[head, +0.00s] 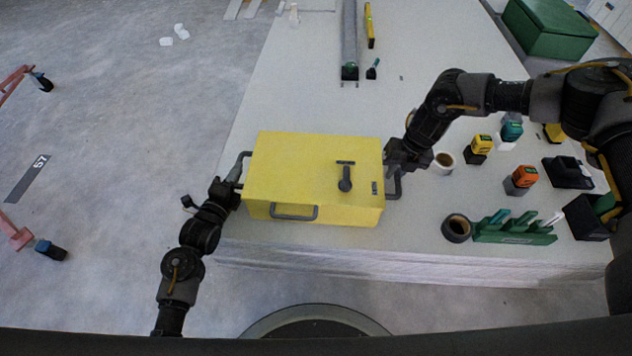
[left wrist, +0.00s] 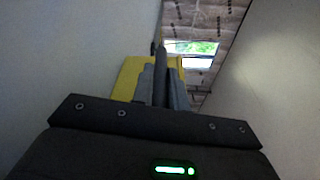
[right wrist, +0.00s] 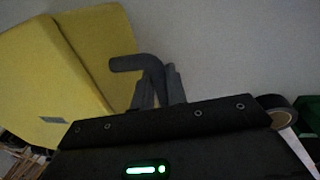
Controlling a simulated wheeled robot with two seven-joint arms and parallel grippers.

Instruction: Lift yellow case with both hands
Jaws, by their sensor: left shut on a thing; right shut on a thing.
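The yellow case (head: 300,165) lies at the front left of the grey-white table, with a dark latch on top and a grey handle on its front. My left gripper (head: 236,178) is shut on the grey handle at the case's left end. In the left wrist view the fingers (left wrist: 162,88) close around that handle, with part of the yellow case (left wrist: 130,78) behind. My right gripper (head: 393,170) is shut on the right end handle (head: 396,187). The right wrist view shows its fingers (right wrist: 158,90) on the dark handle (right wrist: 130,63) beside the yellow case (right wrist: 75,65). I cannot tell whether the case touches the table.
Right of the case are tape rolls (head: 456,228), a green rack (head: 515,230), an orange tool (head: 522,178) and a yellow tool (head: 481,146). A green box (head: 548,28) stands at the back right.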

